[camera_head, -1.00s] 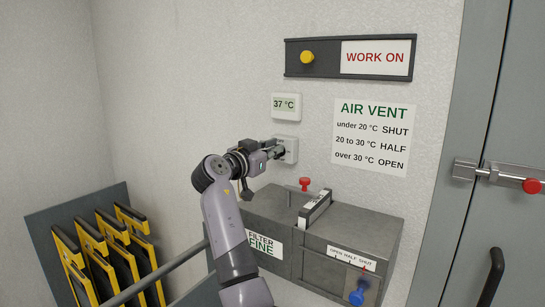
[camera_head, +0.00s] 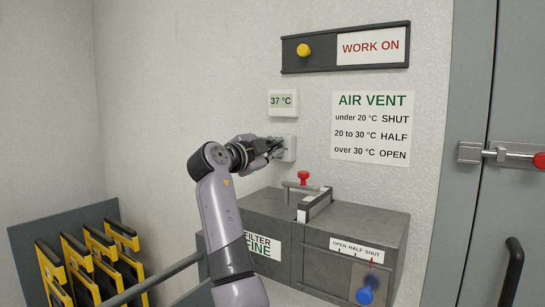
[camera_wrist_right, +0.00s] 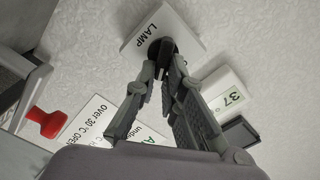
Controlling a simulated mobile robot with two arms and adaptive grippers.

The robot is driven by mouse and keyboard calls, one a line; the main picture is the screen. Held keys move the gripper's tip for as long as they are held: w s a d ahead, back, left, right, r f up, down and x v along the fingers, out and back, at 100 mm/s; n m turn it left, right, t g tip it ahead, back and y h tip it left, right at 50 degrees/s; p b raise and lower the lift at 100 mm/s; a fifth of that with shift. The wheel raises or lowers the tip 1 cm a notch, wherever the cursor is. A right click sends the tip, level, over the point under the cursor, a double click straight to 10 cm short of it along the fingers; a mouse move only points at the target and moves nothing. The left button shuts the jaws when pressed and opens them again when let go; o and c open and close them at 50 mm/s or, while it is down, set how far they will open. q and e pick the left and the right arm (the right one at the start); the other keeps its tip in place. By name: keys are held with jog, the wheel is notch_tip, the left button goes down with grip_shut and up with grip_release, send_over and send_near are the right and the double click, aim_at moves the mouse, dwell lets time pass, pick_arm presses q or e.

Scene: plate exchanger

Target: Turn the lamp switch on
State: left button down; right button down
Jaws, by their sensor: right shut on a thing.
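The lamp switch is a white wall plate (camera_head: 291,154) below the temperature display. In the wrist view the plate, marked LAMP (camera_wrist_right: 182,22), shows tilted, with a black switch knob (camera_wrist_right: 160,48) on it. My right gripper (camera_head: 279,147) is at the plate in the head view, its fingers partly covering the switch. In the wrist view the gripper's fingers (camera_wrist_right: 163,66) close around the black knob. Which way the switch is set cannot be told. My left gripper is not in view.
A 37 °C display (camera_head: 283,102) sits just above the switch, with an air vent sign (camera_head: 372,128) to the right. A grey filter box (camera_head: 285,215) with a red knob (camera_head: 303,176) and a blue knob (camera_head: 364,296) stands below. Yellow-black panels (camera_head: 88,265) stand lower left.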

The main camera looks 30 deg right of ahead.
jog(key=shift+s+f+m+b, duration=0.15)
jog(key=shift+m+b, duration=0.2)
jog(key=shift+m, duration=0.65)
jog(key=shift+w+f+m+b, duration=0.15)
jog(key=shift+m+b, duration=0.2)
jog(key=shift+m, duration=0.65)
jog(key=shift+s+f+m+b, duration=0.15)
jog(key=shift+m+b, duration=0.2)
jog(key=shift+m, duration=0.65)
jog(key=shift+f+m, duration=0.1)
jog(key=shift+m, duration=0.2)
jog(key=c, duration=1.7)
grip_release()
jog(key=shift+a, duration=0.1)
jog(key=v, duration=1.1)
jog(key=shift+s+a, duration=0.15)
jog(key=shift+a, duration=0.25)
